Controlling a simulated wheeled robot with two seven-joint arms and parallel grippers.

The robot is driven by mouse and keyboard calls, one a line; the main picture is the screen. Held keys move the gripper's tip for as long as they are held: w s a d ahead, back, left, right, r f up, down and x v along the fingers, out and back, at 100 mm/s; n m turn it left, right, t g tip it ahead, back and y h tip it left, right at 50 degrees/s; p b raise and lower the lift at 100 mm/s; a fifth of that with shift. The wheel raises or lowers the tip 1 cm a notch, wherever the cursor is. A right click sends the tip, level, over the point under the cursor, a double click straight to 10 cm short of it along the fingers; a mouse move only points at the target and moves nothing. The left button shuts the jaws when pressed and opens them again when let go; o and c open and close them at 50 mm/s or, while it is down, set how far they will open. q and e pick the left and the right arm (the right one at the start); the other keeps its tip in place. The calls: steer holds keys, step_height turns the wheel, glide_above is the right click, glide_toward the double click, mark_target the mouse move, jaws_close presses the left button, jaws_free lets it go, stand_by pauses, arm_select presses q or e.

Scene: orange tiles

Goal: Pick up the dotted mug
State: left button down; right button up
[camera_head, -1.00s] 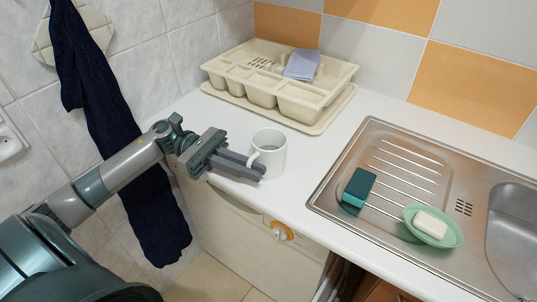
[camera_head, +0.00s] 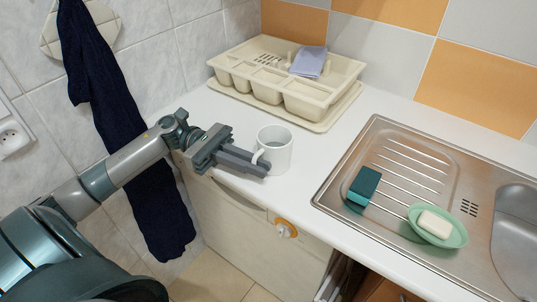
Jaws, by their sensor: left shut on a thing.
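A white mug (camera_head: 278,150) stands upright on the white counter, left of the sink; no dots show on the side facing me. Its handle points left, toward my left gripper. My left gripper (camera_head: 264,166) comes in from the left at the counter's front edge, with its fingers at the mug's handle. It is shut on the handle, which the fingers partly hide. My right gripper is not in view.
A beige dish rack (camera_head: 225,75) with a folded grey-blue cloth (camera_head: 308,62) stands behind the mug. To the right is a steel sink (camera_head: 405,160) with a green sponge (camera_head: 364,186) and a white soap (camera_head: 435,224) on a green dish (camera_head: 455,238). A dark towel (camera_head: 100,90) hangs left.

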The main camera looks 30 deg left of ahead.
arm_select(q)
steer(key=shift+r, duration=0.15)
